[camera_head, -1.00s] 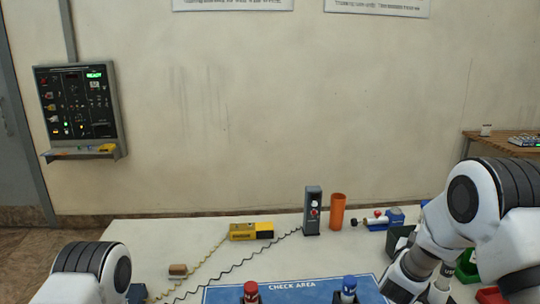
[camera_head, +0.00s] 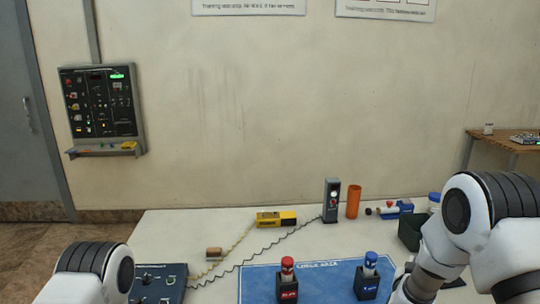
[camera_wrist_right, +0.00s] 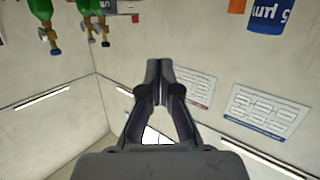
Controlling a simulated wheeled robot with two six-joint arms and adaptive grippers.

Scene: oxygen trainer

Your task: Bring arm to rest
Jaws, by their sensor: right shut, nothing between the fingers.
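My right arm (camera_head: 475,215) is bent at the right of the head view, in front of the table's right side. Its gripper (camera_wrist_right: 160,82) shows in the right wrist view, with the fingers together and nothing between them. In the head view the lower end of this arm runs to the bottom edge, and the fingertips cannot be made out. My left arm (camera_head: 95,268) shows only as a rounded link at the lower left. The left gripper is out of view.
On the table (camera_head: 180,228), a red-capped bottle (camera_head: 287,280) and a blue-capped bottle (camera_head: 369,276) stand on the blue mat (camera_head: 325,280). A yellow device (camera_head: 276,219), an orange tube (camera_head: 353,202) and a dark bin (camera_head: 410,233) are behind. Green cylinders (camera_wrist_right: 88,8) show in the wrist view.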

